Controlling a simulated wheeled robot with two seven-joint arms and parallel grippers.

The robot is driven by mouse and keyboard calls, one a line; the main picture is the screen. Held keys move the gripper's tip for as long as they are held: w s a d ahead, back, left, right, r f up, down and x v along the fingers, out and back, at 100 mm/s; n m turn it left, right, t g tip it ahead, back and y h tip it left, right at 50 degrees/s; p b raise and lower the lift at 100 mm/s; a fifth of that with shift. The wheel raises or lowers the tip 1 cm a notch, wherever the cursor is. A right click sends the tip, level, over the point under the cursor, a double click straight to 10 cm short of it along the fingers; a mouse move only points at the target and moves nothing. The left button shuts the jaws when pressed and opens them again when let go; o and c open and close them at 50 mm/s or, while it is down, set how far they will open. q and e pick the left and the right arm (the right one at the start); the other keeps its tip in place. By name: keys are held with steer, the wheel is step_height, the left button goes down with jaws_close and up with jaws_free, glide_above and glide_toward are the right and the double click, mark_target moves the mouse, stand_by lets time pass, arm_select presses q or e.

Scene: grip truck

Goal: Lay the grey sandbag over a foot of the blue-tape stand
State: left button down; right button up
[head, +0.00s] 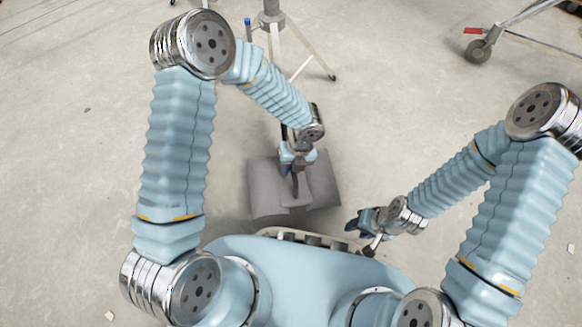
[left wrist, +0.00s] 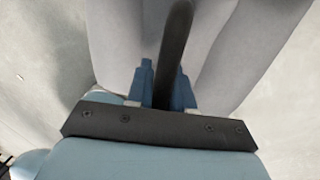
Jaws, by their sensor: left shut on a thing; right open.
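The grey sandbag (head: 265,190) hangs under my left gripper (head: 295,172) in the head view, close in front of my body. It has two filled halves with a dark strap handle (left wrist: 174,50) between them. My left gripper (left wrist: 162,88) is shut on that handle in the left wrist view. The stand (head: 285,35) is at the top of the head view, with a bit of blue (head: 248,28) on it and legs spread on the floor. One foot (head: 332,77) points toward the lower right. My right gripper (head: 362,222) is open and empty, right of the sandbag.
A wheeled cart (head: 500,38) with a red brake lever stands at the top right. The concrete floor (head: 400,110) between the sandbag, the stand and the cart is clear. Part of the stand is hidden behind my left arm.

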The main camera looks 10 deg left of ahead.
mark_target(300, 176)
arm_select(q)
steer(key=shift+w+f+b, duration=0.1)
steer(key=shift+f+b, duration=0.8)
steer(key=shift+f, duration=1.75)
steer(key=c, duration=1)
jaws_free()
steer(key=shift+o, duration=0.4)
steer(key=shift+f+b, duration=0.15)
steer(key=shift+b, duration=0.15)
step_height(300, 176, up, 14)
steer(key=d+p, duration=0.2)
steer(key=p, duration=0.2)
steer(key=shift+w+d, duration=0.25)
steer(key=shift+w, duration=0.15)
steer(key=shift+f, duration=0.1)
